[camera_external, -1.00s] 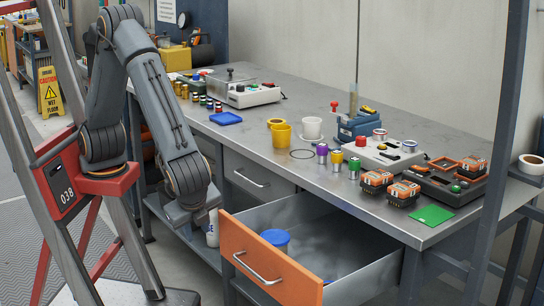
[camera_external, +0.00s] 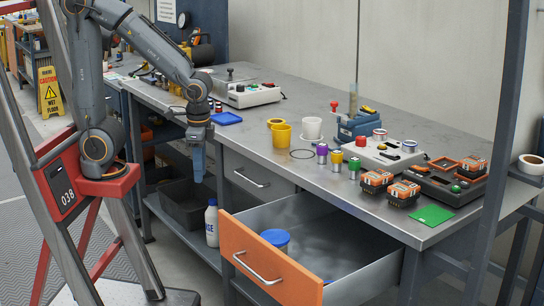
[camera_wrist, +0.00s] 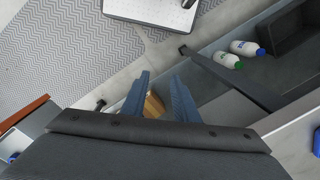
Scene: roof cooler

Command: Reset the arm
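My gripper (camera_external: 198,165) hangs pointing down in front of the workbench, left of the open drawer. Its two blue fingers show in the wrist view (camera_wrist: 158,97) with a gap between them. They look apart. A tan piece (camera_wrist: 154,106) shows in that gap; I cannot tell what it is, and it appears to lie beyond the fingers. My arm rises from the red mount and bends over to the right, with the wrist near the bench's front edge.
The drawer with an orange front (camera_external: 270,262) stands open, holding a blue-lidded container (camera_external: 276,239). A white bottle (camera_external: 211,223) and a dark bin (camera_external: 186,204) are on the lower shelf.

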